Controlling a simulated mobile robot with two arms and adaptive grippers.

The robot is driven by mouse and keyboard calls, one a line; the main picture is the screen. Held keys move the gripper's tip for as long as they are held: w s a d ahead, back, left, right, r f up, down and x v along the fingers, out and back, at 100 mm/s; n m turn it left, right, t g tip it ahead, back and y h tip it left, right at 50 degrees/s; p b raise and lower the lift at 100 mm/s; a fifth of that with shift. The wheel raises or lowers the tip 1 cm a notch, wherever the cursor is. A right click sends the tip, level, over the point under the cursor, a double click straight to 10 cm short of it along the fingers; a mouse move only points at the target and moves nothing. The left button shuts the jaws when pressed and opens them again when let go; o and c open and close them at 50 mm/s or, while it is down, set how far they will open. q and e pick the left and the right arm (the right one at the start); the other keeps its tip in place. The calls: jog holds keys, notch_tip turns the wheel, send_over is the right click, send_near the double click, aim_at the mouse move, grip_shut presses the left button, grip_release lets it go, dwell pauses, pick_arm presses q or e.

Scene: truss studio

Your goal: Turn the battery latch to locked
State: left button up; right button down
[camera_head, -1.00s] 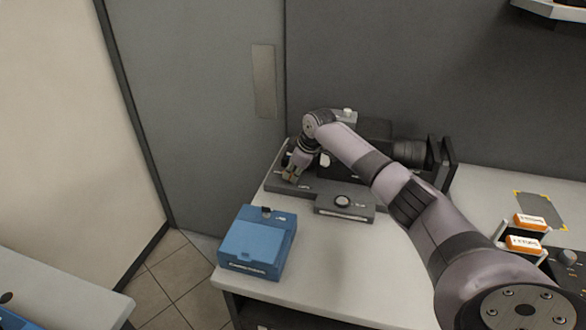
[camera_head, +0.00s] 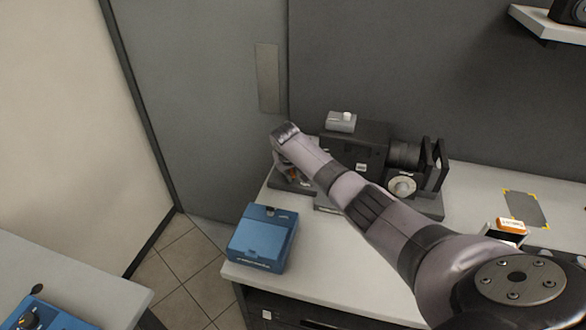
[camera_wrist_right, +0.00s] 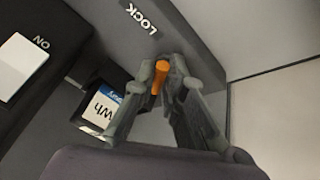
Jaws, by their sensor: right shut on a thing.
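The battery latch (camera_wrist_right: 158,77) is a small orange lever in the right wrist view. My right gripper (camera_wrist_right: 161,76) is shut on it, one dark finger on each side. A "LOCK" label (camera_wrist_right: 141,18) is printed on the dark base just above the latch. A battery (camera_wrist_right: 101,106) with a white and blue "Wh" label sits left of the fingers, partly hidden by them. In the head view my right gripper (camera_head: 291,176) is at the left end of the camera rig's base, mostly covered by my forearm. My left gripper is not in view.
A white rocker switch (camera_wrist_right: 20,66) marked "ON" is left of the battery. The black camera rig (camera_head: 357,145) stands at the back of the white table (camera_head: 330,270). A blue box (camera_head: 263,238) is at the table's left edge. Orange-and-white packs (camera_head: 511,226) lie right.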

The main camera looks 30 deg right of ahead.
jog(key=shift+w+a+f+m+g+h+b, duration=0.1)
jog(key=shift+m+g+h+b, duration=0.1)
jog(key=shift+m, duration=0.3)
jog(key=shift+a+m+g+h+b, duration=0.1)
jog(key=shift+m+b, duration=0.05)
jog(key=shift+m, duration=0.35)
jog(key=shift+w+f+m+b, duration=0.1)
jog(key=shift+m+b, duration=0.55)
jog(key=shift+m, duration=0.15)
jog(key=shift+a+m+g+h+b, duration=0.1)
jog(key=shift+m+g+h+b, duration=0.3)
jog(key=shift+m+g+b, duration=0.55)
jog(key=shift+m+b, duration=0.5)
jog(key=shift+m, duration=0.05)
jog(key=shift+r, duration=0.2)
jog(key=shift+w, duration=0.1)
jog(key=c, duration=1.9)
grip_release()
